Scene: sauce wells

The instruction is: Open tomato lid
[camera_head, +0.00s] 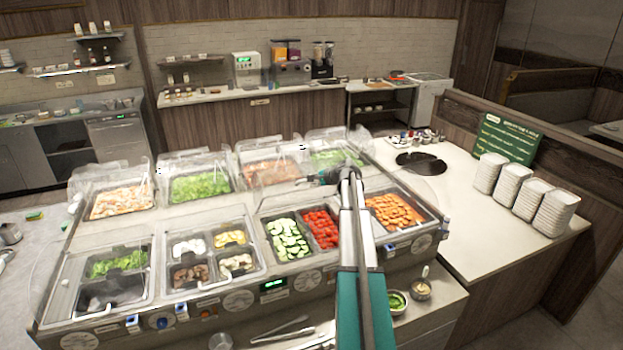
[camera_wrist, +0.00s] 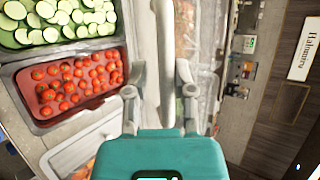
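The tomato well (camera_head: 321,228) holds red tomatoes in the front row, beside the cucumber slices (camera_head: 287,240). The tomatoes (camera_wrist: 78,82) also show clearly at left in the wrist view, with no lid visible over them there. My gripper (camera_head: 318,178) is behind the tomato well, at the middle of the counter. In the wrist view my gripper (camera_wrist: 160,72) has its two grey fingers apart. A pale upright bar (camera_wrist: 165,40) runs between them; I cannot tell whether it is a lid edge or handle, or whether a finger touches it.
Carrots (camera_head: 394,210) are to the right of the tomatoes. Back-row wells with greens (camera_head: 200,187) and clear raised covers stand around my gripper. Stacked white dishes (camera_head: 555,212) and a green sign (camera_head: 506,138) are on the right counter, which has free room.

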